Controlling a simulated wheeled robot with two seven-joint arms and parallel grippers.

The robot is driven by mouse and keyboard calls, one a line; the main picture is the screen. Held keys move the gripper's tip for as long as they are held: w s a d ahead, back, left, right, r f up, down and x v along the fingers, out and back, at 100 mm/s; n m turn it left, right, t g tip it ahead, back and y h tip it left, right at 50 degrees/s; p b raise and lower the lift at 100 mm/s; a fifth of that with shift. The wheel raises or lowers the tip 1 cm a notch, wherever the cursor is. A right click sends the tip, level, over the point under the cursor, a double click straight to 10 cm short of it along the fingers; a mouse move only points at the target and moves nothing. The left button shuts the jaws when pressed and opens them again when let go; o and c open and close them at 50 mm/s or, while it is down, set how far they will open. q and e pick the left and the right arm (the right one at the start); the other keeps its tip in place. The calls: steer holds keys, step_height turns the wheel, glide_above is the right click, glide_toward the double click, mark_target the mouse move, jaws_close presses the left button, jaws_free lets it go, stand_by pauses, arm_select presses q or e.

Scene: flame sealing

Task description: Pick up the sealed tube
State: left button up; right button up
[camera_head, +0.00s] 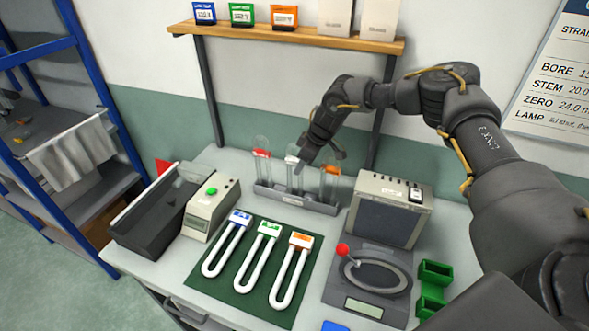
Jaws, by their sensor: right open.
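A grey rack (268,192) at the back of the bench holds three upright clear tubes: a red-marked tube (262,168), a middle tube (292,160) with a pale band, and an orange-marked tube (331,184). Which tube is sealed I cannot tell. My right gripper (320,161) is open at the rack, between the middle and orange-marked tubes, pointing down. It partly hides the middle tube; whether it touches it I cannot tell. My left gripper is not in view.
A grey box device (388,217) and a red-knobbed unit (376,279) stand right of the rack. A green mat (243,296) bears three white U-shaped pieces. A dark tray (150,225) and beige meter (208,208) are left. A wooden shelf (290,36) hangs above.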

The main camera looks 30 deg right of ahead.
steer(key=shift+r, duration=0.1)
jaws_close()
stand_by(0.3)
